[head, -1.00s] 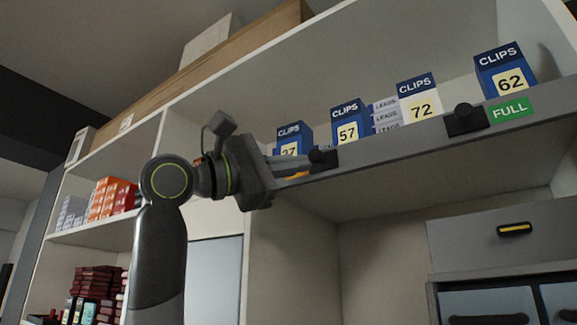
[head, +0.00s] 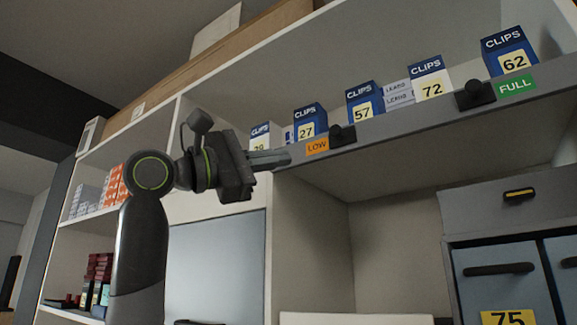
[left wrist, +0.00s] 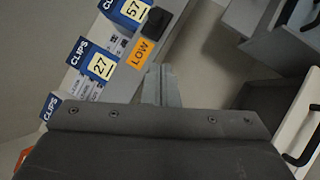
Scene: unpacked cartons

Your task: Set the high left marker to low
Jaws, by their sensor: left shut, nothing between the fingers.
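The high left marker (head: 342,135) is a black block with a round knob on the grey shelf-edge rail (head: 400,122). An orange LOW label (head: 317,146) shows uncovered just left of it. In the left wrist view the marker (left wrist: 157,22) sits beside the LOW label (left wrist: 141,52). My left gripper (head: 287,158) is shut and empty, left of the label and apart from the marker. Its fingertips (left wrist: 160,74) point toward the rail. A second black marker (head: 475,95) sits farther right, with a green FULL label (head: 516,85) uncovered to its right. My right gripper is not in view.
Several blue-and-white CLIPS boxes, such as the one marked 57 (head: 362,104), stand on the shelf behind the rail. Below are a grey drawer (head: 487,218) and blue-grey bins (head: 507,297). The space under the rail is open.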

